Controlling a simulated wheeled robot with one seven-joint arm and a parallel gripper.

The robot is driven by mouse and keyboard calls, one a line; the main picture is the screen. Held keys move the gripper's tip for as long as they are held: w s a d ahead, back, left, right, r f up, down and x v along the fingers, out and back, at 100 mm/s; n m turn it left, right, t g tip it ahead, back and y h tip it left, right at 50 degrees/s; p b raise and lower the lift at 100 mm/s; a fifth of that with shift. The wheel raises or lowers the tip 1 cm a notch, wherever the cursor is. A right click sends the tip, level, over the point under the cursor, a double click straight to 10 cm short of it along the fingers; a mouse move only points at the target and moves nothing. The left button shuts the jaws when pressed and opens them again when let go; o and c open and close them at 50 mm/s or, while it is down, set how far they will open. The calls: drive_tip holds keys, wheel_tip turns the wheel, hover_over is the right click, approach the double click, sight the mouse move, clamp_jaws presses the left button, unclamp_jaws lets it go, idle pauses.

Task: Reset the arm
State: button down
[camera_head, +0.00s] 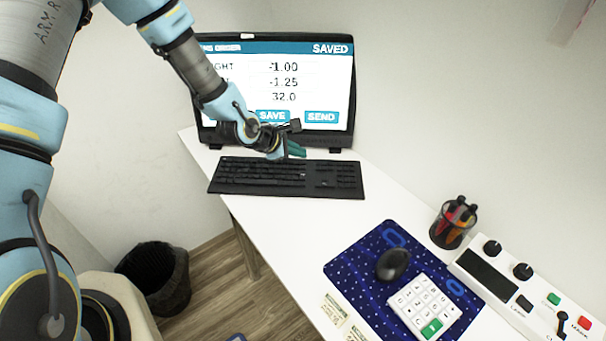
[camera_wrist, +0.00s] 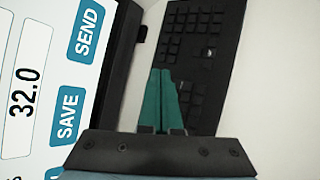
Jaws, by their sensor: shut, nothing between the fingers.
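My gripper (camera_head: 295,150) is at the end of my arm, above the back edge of the black keyboard (camera_head: 245,178) and in front of the monitor (camera_head: 347,90). Its green fingers are shut with nothing between them. In the wrist view the fingertips of my gripper (camera_wrist: 163,75) lie together over part of the keyboard (camera_wrist: 205,40). The monitor screen (camera_wrist: 30,55) stands to the left there. In the head view the screen reads SAVED at the top right, with -1.00, -1.25 and 32.0, and SAVE and SEND buttons. My arm hides part of the screen's left side.
On the white desk (camera_head: 385,192) a blue mat (camera_head: 345,268) bears a black mouse (camera_head: 392,264) and a white keypad (camera_head: 423,305). A pen cup (camera_head: 450,232) and a control box (camera_head: 500,283) stand at right. A black bin (camera_head: 160,290) stands on the floor.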

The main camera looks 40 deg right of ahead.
idle(0.3)
drive_tip(key=w+a+r+m+t+y, duration=0.1)
drive_tip(key=w+a+r+m+y, duration=0.2)
drive_tip(key=a, duration=0.5)
drive_tip(key=w+a+r+m+t+y, duration=0.1)
drive_tip(key=w+a+r, duration=0.3)
drive_tip(key=a, duration=0.5)
drive_tip(key=w+a+r+m+t+y, duration=0.1)
drive_tip(key=w+a+r+m+y, duration=0.15)
drive_tip(key=w+a, duration=0.4)
drive_tip(key=s+a+r+m, duration=0.1)
drive_tip(key=s+a+r, duration=0.2)
drive_tip(key=a, duration=0.5)
drive_tip(key=s+a+r+m+g+y, duration=0.1)
drive_tip(key=s+a+r, duration=0.2)
drive_tip(key=a, duration=0.5)
drive_tip(key=s+a+r+m+y, duration=0.1)
drive_tip(key=s+a+r+m, duration=0.1)
drive_tip(key=a, duration=0.6)
drive_tip(key=shift+s+a+r+g, duration=0.15)
drive_tip(key=shift+s+r+g, duration=0.25)
drive_tip(key=shift+s+r, duration=0.45)
drive_tip(key=shift+y, duration=0.25)
